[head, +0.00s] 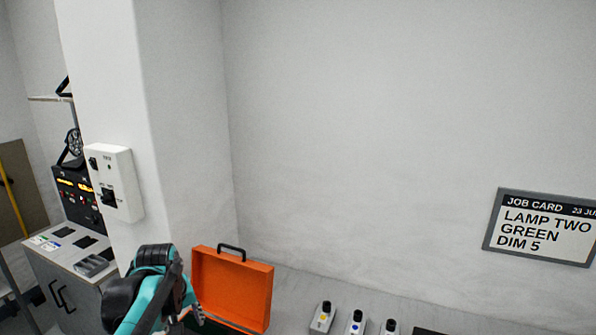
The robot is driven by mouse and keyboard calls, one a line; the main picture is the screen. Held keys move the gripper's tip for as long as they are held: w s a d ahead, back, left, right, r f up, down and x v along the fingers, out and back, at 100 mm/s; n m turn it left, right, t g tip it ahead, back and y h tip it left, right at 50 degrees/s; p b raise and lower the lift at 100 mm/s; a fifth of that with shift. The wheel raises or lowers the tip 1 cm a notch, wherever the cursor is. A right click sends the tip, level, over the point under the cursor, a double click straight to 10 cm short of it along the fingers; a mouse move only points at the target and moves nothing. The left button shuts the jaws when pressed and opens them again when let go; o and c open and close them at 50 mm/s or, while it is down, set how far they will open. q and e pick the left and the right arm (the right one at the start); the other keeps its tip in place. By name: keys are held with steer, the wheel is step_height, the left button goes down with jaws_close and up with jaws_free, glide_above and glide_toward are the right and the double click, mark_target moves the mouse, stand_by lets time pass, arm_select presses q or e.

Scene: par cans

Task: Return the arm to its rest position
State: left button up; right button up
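One of my arms, teal and black, shows at the bottom left of the head view, just left of an open orange case (232,288). Only its links and joints can be made out, and its lower part runs out of the frame. My other arm is not in the picture. The case's lid stands upright with a black handle on top, and its inside is mostly hidden below the frame edge.
A white switch box (115,182) is on the pillar. A control desk (70,255) stands at the left. Several small grey units with coloured buttons, such as the yellow one (322,318), stand along the bottom. A job card (543,228) hangs on the otherwise bare wall.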

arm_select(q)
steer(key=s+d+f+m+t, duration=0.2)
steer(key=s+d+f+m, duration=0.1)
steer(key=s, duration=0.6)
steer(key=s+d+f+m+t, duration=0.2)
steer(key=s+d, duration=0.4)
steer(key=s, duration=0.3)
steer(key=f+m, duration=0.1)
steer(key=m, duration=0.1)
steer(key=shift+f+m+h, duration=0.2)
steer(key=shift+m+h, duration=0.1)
